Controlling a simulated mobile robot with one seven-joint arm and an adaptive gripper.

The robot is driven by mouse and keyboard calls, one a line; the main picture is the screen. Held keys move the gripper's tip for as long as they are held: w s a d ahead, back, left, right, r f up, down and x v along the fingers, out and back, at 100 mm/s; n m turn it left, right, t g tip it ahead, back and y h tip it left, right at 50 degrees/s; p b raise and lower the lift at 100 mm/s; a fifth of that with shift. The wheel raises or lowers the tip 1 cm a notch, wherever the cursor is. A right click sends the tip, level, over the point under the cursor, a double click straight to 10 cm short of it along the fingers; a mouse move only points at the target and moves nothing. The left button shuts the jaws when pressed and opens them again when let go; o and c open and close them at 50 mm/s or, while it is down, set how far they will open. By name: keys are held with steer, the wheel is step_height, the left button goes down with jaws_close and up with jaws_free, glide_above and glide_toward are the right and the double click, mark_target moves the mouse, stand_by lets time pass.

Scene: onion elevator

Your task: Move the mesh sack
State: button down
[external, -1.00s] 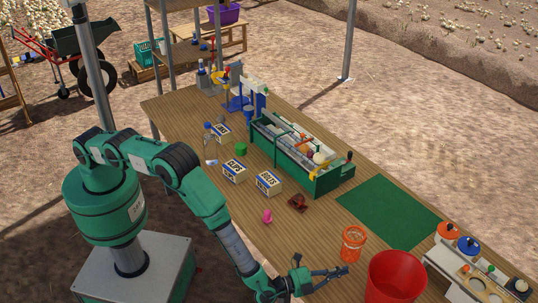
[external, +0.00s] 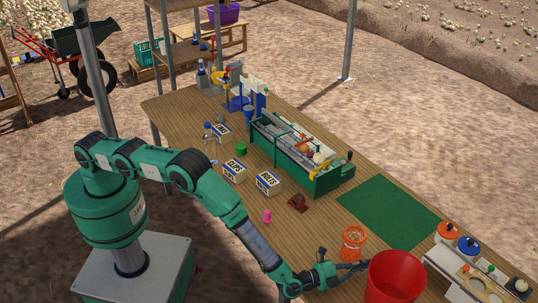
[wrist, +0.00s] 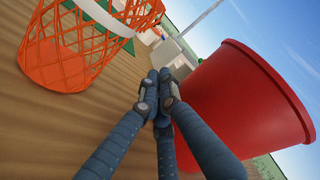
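The orange mesh sack (external: 353,244) stands upright on the wooden table beside the red bucket. My gripper (external: 362,266) is low, in front of the sack and close to the left side of the bucket. In the wrist view its dark fingers (wrist: 159,84) come together at the tips, with nothing seen between them. They point past the sack's right side, apart from it in the picture. I cannot tell whether they touch the bucket.
The red bucket (external: 392,284) stands right of my gripper and fills the right of the wrist view (wrist: 240,105). A green mat (external: 390,212) lies bare behind the sack. A green sorting machine (external: 318,182), boxes (external: 268,184) and a pink item (external: 267,216) are farther left.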

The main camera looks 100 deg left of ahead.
mark_target(358, 256)
steer(key=shift+w+a, duration=0.2)
steer(key=shift+w, duration=0.25)
steer(key=shift+s+a, duration=0.15)
steer(key=shift+a, duration=0.05)
steer(key=shift+s+a+b, duration=0.45)
steer(key=shift+s+a, duration=0.75)
steer(key=shift+s, duration=0.1)
steer(key=s+a+p, duration=0.5)
steer(key=s+a, duration=0.9)
steer(key=shift+s+a, duration=0.25)
steer(key=shift+w+d, duration=0.1)
